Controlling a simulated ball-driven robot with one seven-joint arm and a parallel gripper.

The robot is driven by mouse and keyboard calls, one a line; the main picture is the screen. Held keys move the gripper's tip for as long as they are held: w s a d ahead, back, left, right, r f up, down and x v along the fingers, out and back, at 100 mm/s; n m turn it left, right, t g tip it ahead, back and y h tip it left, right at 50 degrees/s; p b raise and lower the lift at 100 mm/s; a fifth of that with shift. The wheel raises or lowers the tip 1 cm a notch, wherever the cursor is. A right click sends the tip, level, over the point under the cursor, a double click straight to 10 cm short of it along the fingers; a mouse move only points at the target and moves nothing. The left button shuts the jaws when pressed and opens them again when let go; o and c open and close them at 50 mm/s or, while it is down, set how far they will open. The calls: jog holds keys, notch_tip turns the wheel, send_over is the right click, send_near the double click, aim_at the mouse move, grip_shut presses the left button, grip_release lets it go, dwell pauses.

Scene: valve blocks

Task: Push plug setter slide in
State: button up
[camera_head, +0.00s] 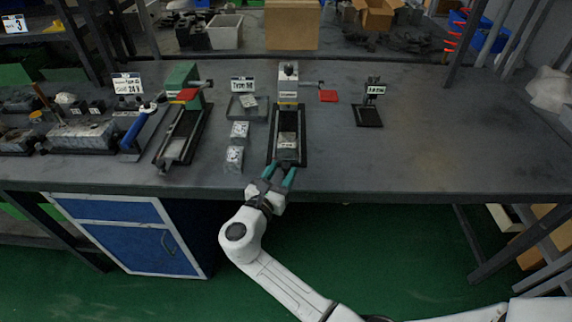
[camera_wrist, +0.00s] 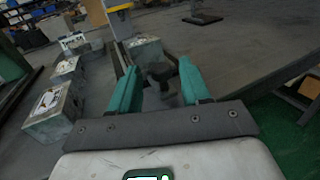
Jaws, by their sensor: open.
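The plug setter (camera_head: 287,101) stands near the middle of the bench, with a grey upright at the back and a dark channel running toward the front edge. A grey metal block (camera_head: 288,140), apparently its slide, sits in the channel; it also shows in the wrist view (camera_wrist: 147,50). A dark round knob (camera_wrist: 160,72) is in front of the block. My gripper (camera_head: 280,172) is at the front end of the channel, its green fingers pointing toward the block. In the wrist view my gripper (camera_wrist: 159,68) is open, with the knob between the fingers. Contact with the knob cannot be told.
Labelled grey blocks (camera_head: 234,158) stand left of the plug setter, near a shallow tray (camera_head: 238,109). A green fixture (camera_head: 182,78) is farther left. The bench's right side is clear.

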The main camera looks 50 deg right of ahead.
aim_at(285, 167)
jog(key=shift+x, duration=1.55)
grip_shut()
jog(key=shift+r, duration=0.1)
